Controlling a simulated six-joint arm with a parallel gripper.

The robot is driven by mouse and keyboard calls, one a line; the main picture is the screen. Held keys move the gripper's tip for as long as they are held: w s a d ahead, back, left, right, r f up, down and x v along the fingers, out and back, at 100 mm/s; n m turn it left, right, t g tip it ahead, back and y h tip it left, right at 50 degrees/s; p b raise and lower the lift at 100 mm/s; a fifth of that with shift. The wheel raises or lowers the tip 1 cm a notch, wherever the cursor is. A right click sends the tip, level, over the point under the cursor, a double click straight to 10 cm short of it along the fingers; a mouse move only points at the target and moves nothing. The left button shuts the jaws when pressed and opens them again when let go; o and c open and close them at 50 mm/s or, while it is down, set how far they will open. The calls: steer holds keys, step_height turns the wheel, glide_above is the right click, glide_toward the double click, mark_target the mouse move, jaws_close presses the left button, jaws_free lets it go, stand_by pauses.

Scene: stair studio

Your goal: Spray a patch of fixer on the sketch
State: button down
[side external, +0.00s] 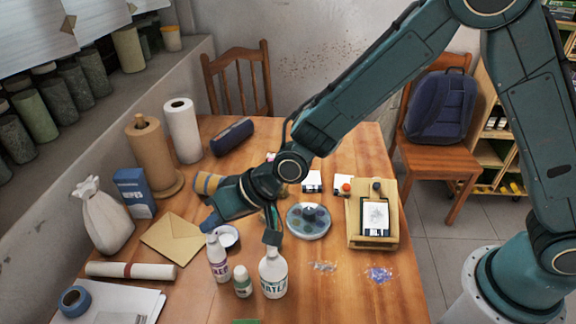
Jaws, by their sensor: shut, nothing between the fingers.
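I cannot tell which container holds fixer. My gripper and wrist hide part of the table.
The front right of the table is mostly clear.

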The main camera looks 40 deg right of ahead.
stand_by(0.3)
steer(key=shift+r, duration=0.85)
steer(key=shift+r, duration=0.15)
step_height(320, 180, up, 6)
steer(key=shift+f, duration=0.1)
stand_by(0.6)
steer(key=shift+d, duration=0.1)
stand_by(0.4)
